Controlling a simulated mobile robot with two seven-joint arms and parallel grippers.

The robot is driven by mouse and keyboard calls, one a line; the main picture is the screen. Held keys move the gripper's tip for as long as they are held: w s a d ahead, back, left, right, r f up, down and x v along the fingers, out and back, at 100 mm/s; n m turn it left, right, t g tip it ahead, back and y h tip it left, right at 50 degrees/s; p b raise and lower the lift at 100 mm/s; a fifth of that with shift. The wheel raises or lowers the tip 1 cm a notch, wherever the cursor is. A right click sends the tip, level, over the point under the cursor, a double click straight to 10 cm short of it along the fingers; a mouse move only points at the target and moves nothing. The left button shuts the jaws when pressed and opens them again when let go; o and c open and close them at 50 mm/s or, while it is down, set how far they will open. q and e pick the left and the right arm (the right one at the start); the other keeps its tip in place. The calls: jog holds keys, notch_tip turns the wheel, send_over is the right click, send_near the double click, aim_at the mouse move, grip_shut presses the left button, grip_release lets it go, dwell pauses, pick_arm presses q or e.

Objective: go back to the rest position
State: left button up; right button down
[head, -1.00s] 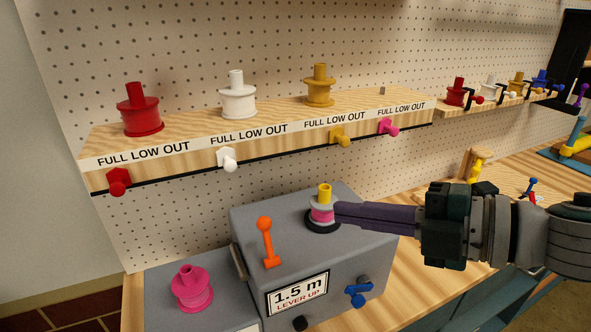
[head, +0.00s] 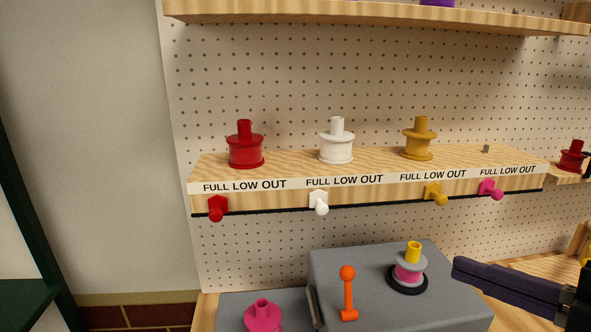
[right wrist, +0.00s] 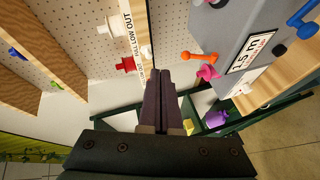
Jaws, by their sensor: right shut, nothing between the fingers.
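My right gripper (head: 460,269) enters at the lower right of the head view, its dark fingers shut and empty. The tip is a little to the right of the pink-and-grey spool with a yellow top (head: 409,272) on the grey machine (head: 375,300), apart from it in the picture. In the right wrist view the shut fingers (right wrist: 160,80) point up, with nothing between them. My left gripper is in neither view.
A shelf (head: 270,178) above the machine holds red (head: 245,150), white (head: 336,146) and yellow (head: 417,143) spools, with coloured knobs below. The machine has an orange lever (head: 348,290). A pink spool (head: 262,316) stands to its left. A higher shelf (head: 350,14) crosses the top.

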jog(key=s+a+f+m+g+h, duration=0.25)
jog(key=s+m+g+h, duration=0.2)
jog(key=s+m, duration=0.55)
jog(key=s+a+f+m+g+h, duration=0.1)
jog(key=s+f+m+g+h, duration=0.3)
jog(key=s+m, duration=0.5)
notch_tip(320, 180, up, 24)
jog(key=g+y+p, duration=0.1)
jog(key=p, duration=2.3)
jog(key=shift+s+r, duration=0.15)
